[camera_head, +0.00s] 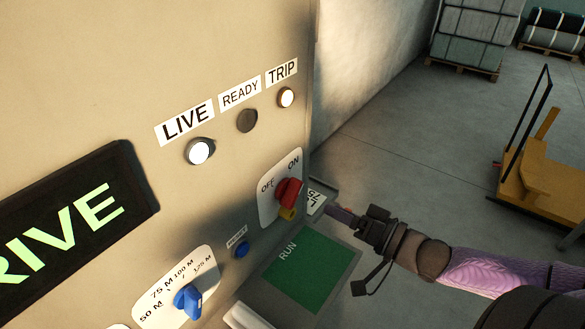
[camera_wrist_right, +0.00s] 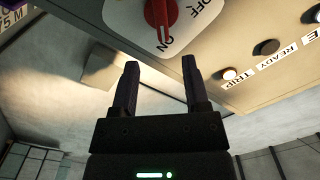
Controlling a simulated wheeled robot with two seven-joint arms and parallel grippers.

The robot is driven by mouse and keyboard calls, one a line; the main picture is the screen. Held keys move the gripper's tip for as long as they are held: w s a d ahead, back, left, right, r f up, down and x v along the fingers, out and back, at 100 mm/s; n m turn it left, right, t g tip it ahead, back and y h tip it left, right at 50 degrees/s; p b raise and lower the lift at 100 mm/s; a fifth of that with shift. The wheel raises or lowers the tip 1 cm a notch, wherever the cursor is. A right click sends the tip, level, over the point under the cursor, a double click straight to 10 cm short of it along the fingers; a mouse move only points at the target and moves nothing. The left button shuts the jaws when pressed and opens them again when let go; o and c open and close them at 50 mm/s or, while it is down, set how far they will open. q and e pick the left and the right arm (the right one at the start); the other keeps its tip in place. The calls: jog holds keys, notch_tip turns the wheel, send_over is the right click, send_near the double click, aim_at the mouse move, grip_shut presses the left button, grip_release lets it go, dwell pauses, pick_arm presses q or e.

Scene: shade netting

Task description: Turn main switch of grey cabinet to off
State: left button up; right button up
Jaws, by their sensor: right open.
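The grey cabinet (camera_head: 190,60), beige in this light, fills the left of the head view. Its main switch (camera_head: 290,190) is a red handle with a yellow part below, on a white plate marked OFF and ON. In the right wrist view the red handle (camera_wrist_right: 160,14) points at ON. My right gripper (camera_head: 343,211) is just right of the switch, apart from it. In the wrist view its two fingers (camera_wrist_right: 160,66) are spread and empty, below the switch plate. My left gripper is not in view.
The LIVE (camera_head: 200,151) and TRIP (camera_head: 286,97) lamps look white; READY (camera_head: 247,120) is dark. A blue selector (camera_head: 187,301), a blue button (camera_head: 241,250) and a green RUN panel (camera_head: 311,270) are near. A yellow cart (camera_head: 545,180) stands right on open floor.

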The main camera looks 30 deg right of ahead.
aim_at(299, 194)
jog(key=x, duration=0.1)
jog(key=b+x, duration=0.1)
jog(key=x, duration=0.1)
jog(key=shift+s+a, duration=0.15)
jog(key=shift+a, duration=0.15)
jog(key=b+x, duration=0.1)
jog(key=x, duration=0.3)
jog(key=shift+w, duration=0.35)
jog(key=shift+w+a, duration=0.2)
jog(key=shift+w, duration=0.35)
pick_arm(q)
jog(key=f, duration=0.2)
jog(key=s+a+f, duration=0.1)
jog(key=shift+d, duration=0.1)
pick_arm(e)
grip_shut()
